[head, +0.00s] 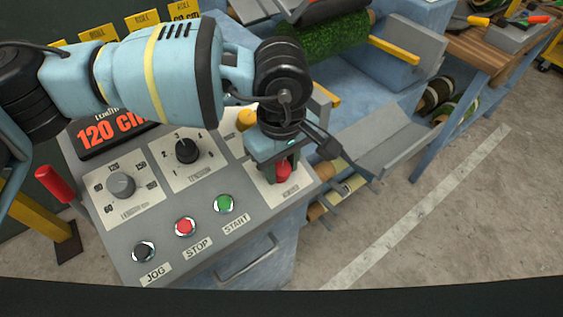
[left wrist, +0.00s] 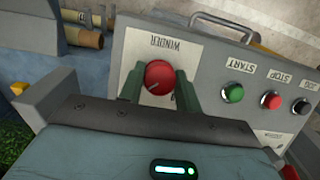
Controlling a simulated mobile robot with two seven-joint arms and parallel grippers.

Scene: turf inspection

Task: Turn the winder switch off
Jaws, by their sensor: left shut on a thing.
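The winder switch (left wrist: 158,76) is a round red knob on a white label plate marked WINDER (left wrist: 150,55), on the grey control panel (head: 185,255). In the left wrist view a pale line on its face runs at a slant. In the head view the red knob (head: 283,172) shows at the panel's right side, partly hidden by my gripper. My left gripper (left wrist: 158,82) points down at it, with its green fingers on both sides of the knob, shut on it. The gripper also shows in the head view (head: 283,165). My right gripper is not in view.
Beside the switch are the green START button (head: 223,204), red STOP button (head: 185,226) and black JOG button (head: 143,251). Behind them are a black dial (head: 187,151) and a grey dial (head: 121,185). A red-handled lever (head: 55,184) stands left. Open floor lies right.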

